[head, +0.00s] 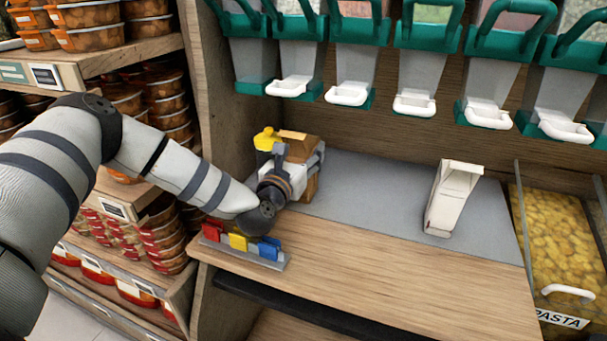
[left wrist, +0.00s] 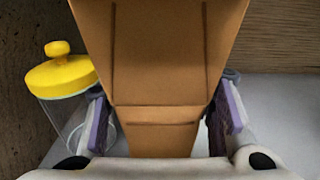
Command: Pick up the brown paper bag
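The brown paper bag (head: 302,150) stands at the back left of the grey counter, partly hidden behind my left gripper (head: 305,162). In the left wrist view the bag (left wrist: 160,60) fills the middle, between two purple-padded fingers. My left gripper (left wrist: 163,118) is open around the bag, one finger on each side. Narrow gaps show beside the bag's lower part; contact higher up is unclear. My right gripper is not in view.
A yellow-lidded jar (left wrist: 62,75) stands close beside the left finger. Coloured clips on a rack (head: 240,243) are at the counter's front left. Dispensers (head: 350,60) hang above. The middle counter is clear.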

